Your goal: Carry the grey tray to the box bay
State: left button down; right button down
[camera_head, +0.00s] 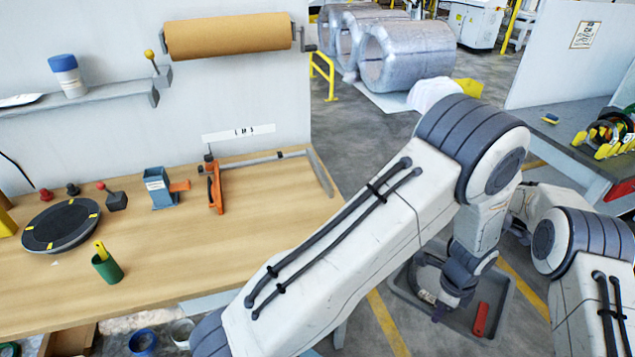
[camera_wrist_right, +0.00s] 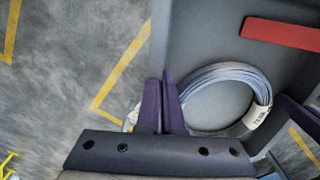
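The grey tray (camera_head: 402,284) is low at the right of the head view, over the floor and partly hidden by my left arm. I cannot tell whether it rests on something. It holds a wire coil with a white label (camera_wrist_right: 258,117) and a red bar (camera_head: 481,319). My left gripper (camera_head: 438,313) is at the tray's near rim; its finger opening is unclear. In the wrist view my right gripper (camera_wrist_right: 163,80) has its purple fingers close together, one on each side of the opposite tray wall. In the head view my right gripper is hidden.
A wooden bench (camera_head: 150,270) fills the left, with a black turntable (camera_head: 61,225) and an orange clamp (camera_head: 215,188). Large wrapped coils (camera_head: 405,55) stand at the back. Another bench (camera_head: 560,130) is at the right. Yellow-lined floor (camera_wrist_right: 75,60) is open beside the tray.

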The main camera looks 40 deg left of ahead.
aim_at(275, 188)
jog(key=u, duration=1.3)
jog(key=i, duration=1)
